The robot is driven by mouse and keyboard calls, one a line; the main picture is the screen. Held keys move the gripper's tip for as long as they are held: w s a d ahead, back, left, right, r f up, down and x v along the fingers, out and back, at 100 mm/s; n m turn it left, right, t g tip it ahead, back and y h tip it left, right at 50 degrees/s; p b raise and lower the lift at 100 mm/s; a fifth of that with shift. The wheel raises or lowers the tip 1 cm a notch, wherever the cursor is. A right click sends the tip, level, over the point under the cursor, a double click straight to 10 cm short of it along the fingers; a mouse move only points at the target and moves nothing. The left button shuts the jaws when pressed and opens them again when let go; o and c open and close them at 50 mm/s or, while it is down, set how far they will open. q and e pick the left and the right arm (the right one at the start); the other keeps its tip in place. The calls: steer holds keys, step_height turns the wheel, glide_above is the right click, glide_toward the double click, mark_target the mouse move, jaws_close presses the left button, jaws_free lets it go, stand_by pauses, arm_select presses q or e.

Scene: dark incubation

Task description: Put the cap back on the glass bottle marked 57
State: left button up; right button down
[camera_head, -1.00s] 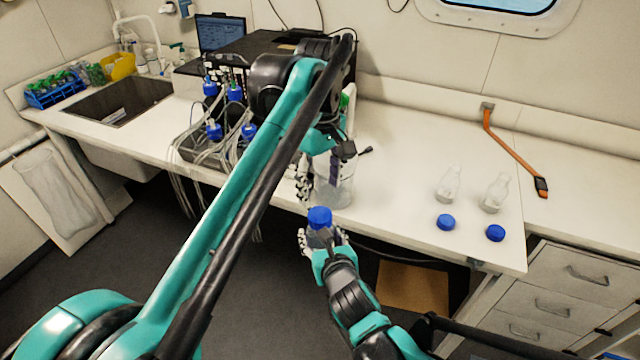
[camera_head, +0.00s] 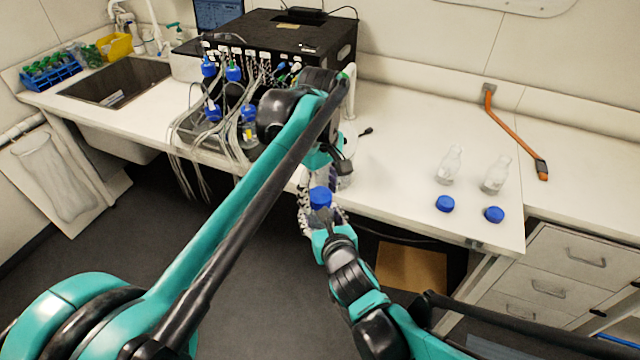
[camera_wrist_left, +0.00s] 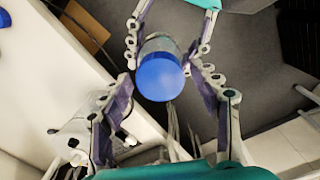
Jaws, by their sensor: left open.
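A blue cap (camera_head: 320,197) sits on top of a glass bottle (camera_wrist_left: 158,44) above the floor, just off the counter's front edge. My right gripper (camera_head: 323,218) is shut around that bottle from below. My left gripper (camera_head: 318,188) is open, and its two fingers stand spread on either side of the capped end. In the left wrist view the cap (camera_wrist_left: 160,77) lies between the left fingers, with gaps to them. I cannot read a number on the bottle, and the cap's seating is hidden.
Two open glass bottles (camera_head: 449,166) (camera_head: 495,175) stand on the counter (camera_head: 410,140) at right, with two blue caps (camera_head: 445,203) (camera_head: 494,214) before them. A clear vessel (camera_head: 346,172) is behind the grippers. Tubed bottles (camera_head: 213,112) and a black box (camera_head: 285,40) are at back left.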

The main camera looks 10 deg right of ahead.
arm_select(q)
steer(key=c, duration=1.2)
steer(key=m, duration=0.7)
steer(key=shift+m, duration=0.3)
steer(key=m, duration=0.7)
steer(key=o, duration=1.3)
steer(key=shift+c, duration=0.2)
